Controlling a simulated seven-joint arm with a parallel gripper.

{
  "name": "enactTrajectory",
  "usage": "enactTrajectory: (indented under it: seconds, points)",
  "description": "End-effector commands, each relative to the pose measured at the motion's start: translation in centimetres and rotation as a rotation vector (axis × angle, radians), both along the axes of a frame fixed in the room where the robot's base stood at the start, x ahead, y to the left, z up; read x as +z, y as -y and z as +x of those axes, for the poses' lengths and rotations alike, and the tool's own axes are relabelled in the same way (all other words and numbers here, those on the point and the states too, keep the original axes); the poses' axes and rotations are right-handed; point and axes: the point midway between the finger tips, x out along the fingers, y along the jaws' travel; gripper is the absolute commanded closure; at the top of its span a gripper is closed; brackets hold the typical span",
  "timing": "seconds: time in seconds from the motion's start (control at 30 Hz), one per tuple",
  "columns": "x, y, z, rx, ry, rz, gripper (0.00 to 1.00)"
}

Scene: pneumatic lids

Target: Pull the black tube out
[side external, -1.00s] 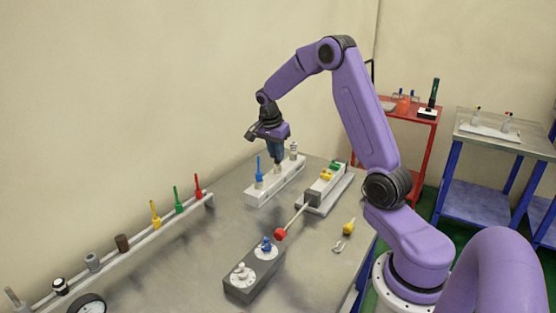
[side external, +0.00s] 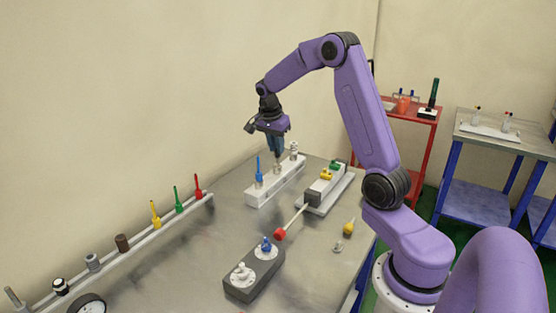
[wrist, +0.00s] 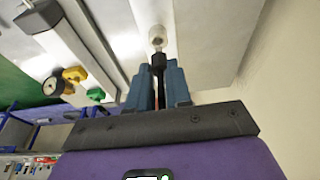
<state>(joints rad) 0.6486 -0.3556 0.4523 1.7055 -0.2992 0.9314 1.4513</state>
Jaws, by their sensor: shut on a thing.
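My gripper (side external: 276,152) is over the middle of the white block (side external: 290,184), above a metal fitting (side external: 278,166). In the wrist view its two blue fingers (wrist: 159,88) are shut on the black tube (wrist: 159,62). The tube points at a pale round fitting (wrist: 157,34) just beyond the fingertips. I cannot tell whether the tube's end is still inside the fitting. In the side view the fingers hide the tube. A blue tube (side external: 258,166) stands upright in the left fitting of the block, and a metal fitting (side external: 293,150) is at its right end.
A second block (side external: 340,190) with yellow and green parts lies to the right, with a red-tipped rod (side external: 281,233) reaching forward. A dark grey box (side external: 255,276) stands in front. A rail (side external: 130,246) with coloured tubes runs along the wall.

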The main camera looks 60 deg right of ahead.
Motion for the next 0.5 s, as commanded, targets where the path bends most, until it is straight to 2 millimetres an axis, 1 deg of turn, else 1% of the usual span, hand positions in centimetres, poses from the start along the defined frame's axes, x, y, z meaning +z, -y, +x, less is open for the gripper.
enactTrajectory:
  seconds: [0.27, 0.5]
  points:
    - [0.1, 0.0, 0.0, 0.000, 0.001, 0.000, 1.00]
    - [1.5, 0.0, 0.0, 0.000, 0.001, -0.001, 1.00]
